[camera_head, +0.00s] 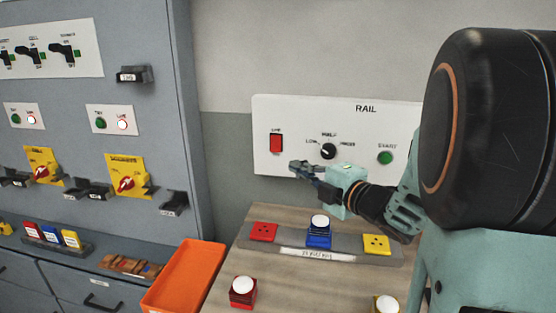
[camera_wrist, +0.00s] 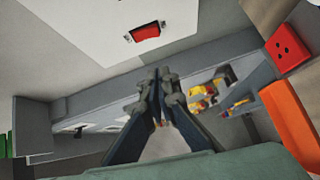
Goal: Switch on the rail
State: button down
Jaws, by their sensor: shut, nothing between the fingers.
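The white RAIL panel (camera_head: 262,107) is on the wall behind the wooden table. It carries a red rocker switch (camera_head: 276,143) at its left, a black rotary knob (camera_head: 328,151) in the middle and a green START button (camera_head: 386,158) at the right. The red switch also shows in the wrist view (camera_wrist: 145,32), beyond the fingertips. My gripper (camera_head: 293,166) is shut and empty, just below and right of the red switch in the head view. Its fingertips (camera_wrist: 157,75) meet in the wrist view. I cannot tell whether they touch the panel.
A grey holder (camera_head: 345,250) on the wooden table (camera_head: 240,215) has red, blue and yellow blocks. Red and yellow blocks with white tops stand nearer. An orange tray (camera_head: 185,277) lies left of the table. A grey cabinet (camera_head: 150,50) with switches stands at the left.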

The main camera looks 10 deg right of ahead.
jog(key=p, duration=0.1)
send_near(273, 150)
jog(key=w+a, duration=0.1)
jog(key=a, duration=0.3)
jog(key=shift+w+d+f+p, duration=0.15)
jog(key=shift+w+d, duration=0.25)
jog(key=shift+w, duration=0.75)
jog(key=shift+w+d+r+p, duration=0.1)
jog(key=shift+w+d+p, duration=0.25)
jog(key=shift+w, duration=0.75)
jog(key=shift+f+b, duration=0.15)
jog(key=shift+b, duration=0.15)
jog(key=shift+w+d+n+b, duration=0.15)
jog(key=shift+w+n+b, duration=0.15)
jog(key=shift+b, duration=0.85)
jog(key=shift+s, duration=0.1)
